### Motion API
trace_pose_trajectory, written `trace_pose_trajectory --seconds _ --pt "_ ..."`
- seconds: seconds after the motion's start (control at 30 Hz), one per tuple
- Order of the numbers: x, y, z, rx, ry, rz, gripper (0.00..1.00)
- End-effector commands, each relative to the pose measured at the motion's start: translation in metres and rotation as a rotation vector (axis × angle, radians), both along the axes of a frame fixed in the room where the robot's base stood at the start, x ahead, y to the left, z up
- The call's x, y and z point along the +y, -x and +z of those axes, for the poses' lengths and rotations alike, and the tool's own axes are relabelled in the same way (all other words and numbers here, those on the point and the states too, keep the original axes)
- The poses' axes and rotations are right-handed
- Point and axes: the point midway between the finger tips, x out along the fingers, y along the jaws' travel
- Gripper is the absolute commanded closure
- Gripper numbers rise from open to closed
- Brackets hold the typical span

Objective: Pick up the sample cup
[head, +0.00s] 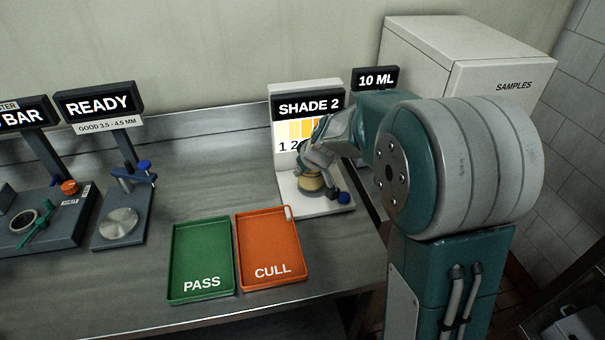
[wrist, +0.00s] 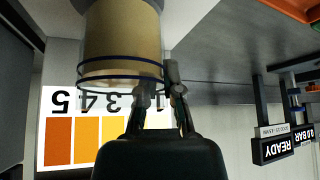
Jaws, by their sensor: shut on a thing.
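The sample cup (head: 311,183) is a small tan cup at the white base of the SHADE 2 stand in the head view. My gripper (head: 317,164) reaches down over it and hides its upper part. In the wrist view the cup (wrist: 122,38) is large and tan, with thin dark blue rings around it. There my gripper (wrist: 160,82) is shut at the ringed end of the cup. The exact contact is partly hidden by the fingers. I cannot tell whether the cup touches the base.
The SHADE 2 stand (head: 307,106) has a numbered colour chart behind the cup. A blue knob (head: 343,198) is on its base. A green PASS tray (head: 201,258) and an orange CULL tray (head: 271,247) lie in front. The READY gauge (head: 119,224) stands left. A white SAMPLES box (head: 430,55) is behind my arm.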

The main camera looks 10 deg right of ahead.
Motion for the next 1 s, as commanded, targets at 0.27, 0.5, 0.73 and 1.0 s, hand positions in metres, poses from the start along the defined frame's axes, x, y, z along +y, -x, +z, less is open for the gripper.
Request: trace_pose_trajectory --seconds 0.27,0.5,0.73,1.0 --pt "-0.004 0.023 0.049 -0.010 0.002 -0.002 1.00" --pt "-0.011 0.066 0.088 -0.006 0.001 -0.004 1.00" --pt "-0.018 0.109 0.107 -0.005 0.002 -0.003 1.00" --pt "-0.021 0.135 0.118 -0.002 0.001 -0.001 1.00"
